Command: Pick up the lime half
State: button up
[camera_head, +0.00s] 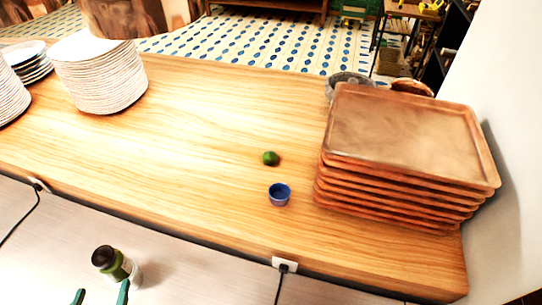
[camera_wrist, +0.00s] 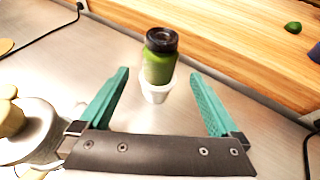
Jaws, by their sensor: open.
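The lime half (camera_head: 270,158) is a small green piece lying on the wooden counter (camera_head: 190,130), behind a small blue cup. It also shows at the top right of the wrist view (camera_wrist: 293,27). My gripper (camera_head: 100,294) shows at the bottom left of the head view, above the lower grey surface. In the wrist view my gripper (camera_wrist: 163,88) has its two teal fingers wide apart with nothing held. It is well away from the lime half. A green jar with a dark lid (camera_wrist: 160,58) stands in a white cup (camera_wrist: 157,92) in front of the fingers.
The blue cup (camera_head: 279,194) stands close to the lime half. A stack of brown trays (camera_head: 400,135) fills the counter's right end. White plates (camera_head: 100,75) are stacked at the left. Black cables (camera_head: 28,215) hang at the counter's front edge. The middle of the counter is clear.

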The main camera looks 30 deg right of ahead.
jog(key=shift+r, duration=0.1)
notch_tip(320, 180, up, 8)
jog(key=w+d+m+g+h, duration=0.1)
jog(key=w+d+m+h, duration=0.2)
jog(key=d, duration=0.5)
jog(key=w+d+m+g+h, duration=0.1)
jog(key=w+d+m+h, duration=0.1)
jog(key=w+d, duration=0.55)
jog(key=s+d+m+g+h, duration=0.1)
jog(key=d+m+g+h, duration=0.25)
jog(key=d, duration=1.45)
send_near(267, 160)
jog(key=x, duration=0.3)
jog(key=shift+w+y, duration=0.15)
jog(key=shift+y, duration=0.1)
jog(key=x, duration=0.6)
jog(key=shift+d, duration=0.1)
jog(key=shift+r, duration=0.1)
jog(key=c, duration=0.9)
